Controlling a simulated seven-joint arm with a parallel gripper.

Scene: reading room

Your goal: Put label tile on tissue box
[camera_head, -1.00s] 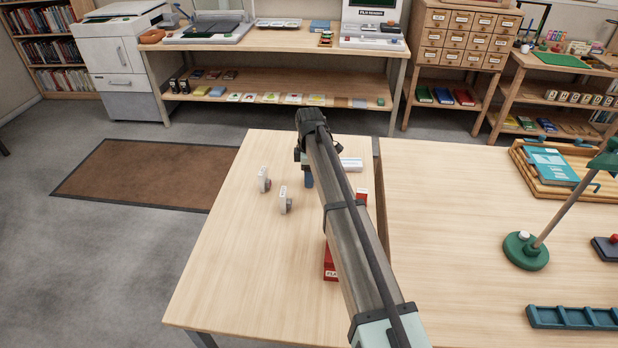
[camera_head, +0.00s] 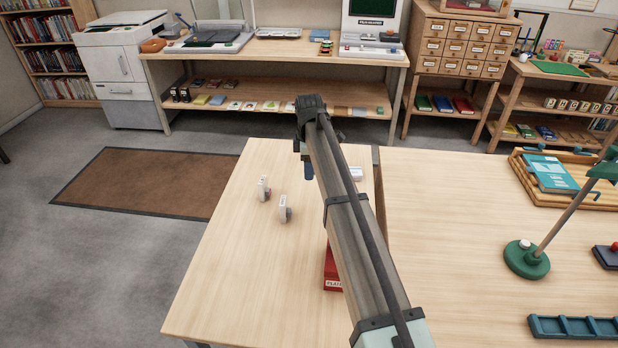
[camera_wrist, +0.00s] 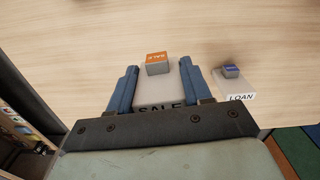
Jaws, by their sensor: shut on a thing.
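My gripper (camera_wrist: 158,90) has its two blue fingers on either side of a pale grey piece marked SALE (camera_wrist: 160,92) and is shut on it. A small block with an orange top (camera_wrist: 157,57) shows at the far end of that piece. To its right a similar pale piece marked LOAN (camera_wrist: 236,88) carries a small blue-topped block (camera_wrist: 231,71). In the head view my gripper (camera_head: 308,170) is over the far part of the left table, mostly hidden by my arm. I cannot make out which thing is the tissue box.
Two small white upright things (camera_head: 263,188) (camera_head: 284,208) stand on the left table (camera_head: 235,270). A red box (camera_head: 332,272) is partly behind my arm. The right table bears a green lamp (camera_head: 527,258), a wooden tray (camera_head: 560,197) and a blue rack (camera_head: 575,327).

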